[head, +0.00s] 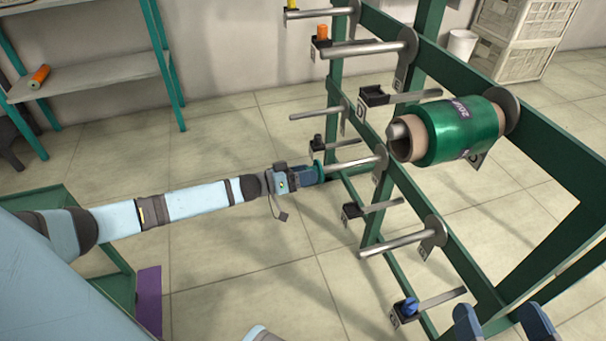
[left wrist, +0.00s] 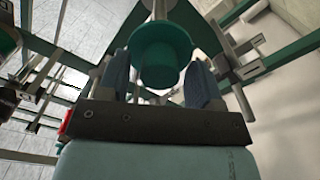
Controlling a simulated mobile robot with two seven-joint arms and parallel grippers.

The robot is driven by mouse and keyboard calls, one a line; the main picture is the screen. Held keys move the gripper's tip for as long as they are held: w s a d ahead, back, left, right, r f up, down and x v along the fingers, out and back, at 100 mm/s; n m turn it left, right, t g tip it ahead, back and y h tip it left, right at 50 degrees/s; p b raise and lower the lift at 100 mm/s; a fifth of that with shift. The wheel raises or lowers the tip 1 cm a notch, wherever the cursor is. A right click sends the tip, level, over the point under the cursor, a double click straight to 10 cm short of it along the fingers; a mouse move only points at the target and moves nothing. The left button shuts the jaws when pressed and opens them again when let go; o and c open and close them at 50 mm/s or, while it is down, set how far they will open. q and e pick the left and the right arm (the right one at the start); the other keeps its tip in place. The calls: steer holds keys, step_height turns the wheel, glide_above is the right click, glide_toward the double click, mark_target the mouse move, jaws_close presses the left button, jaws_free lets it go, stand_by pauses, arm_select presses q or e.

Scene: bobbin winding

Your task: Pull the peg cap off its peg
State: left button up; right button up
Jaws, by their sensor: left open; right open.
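A teal-green peg cap (head: 318,170) sits at the near end of a grey peg (head: 352,163) on the green rack. My left gripper (head: 312,174) is right at the cap, its arm reaching in from the left. In the left wrist view the cap (left wrist: 163,56) is between the two blue fingers, which are open; I cannot tell whether they touch it. My right gripper (head: 503,328) is at the bottom right edge, open and empty, apart from the rack's pegs.
A green rack (head: 463,262) carries several grey pegs and small black holders. A green bobbin (head: 458,132) is on a peg above right of the cap. A blue piece (head: 408,306) sits low on the rack.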

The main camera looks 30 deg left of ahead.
arm_select(q)
steer(key=c, duration=1)
steer(key=shift+o, duration=0.2)
steer(key=shift+p, duration=0.4)
steer(key=shift+s+a, duration=0.1)
steer(key=shift+p+v, duration=1.35)
steer(key=shift+v, duration=1.5)
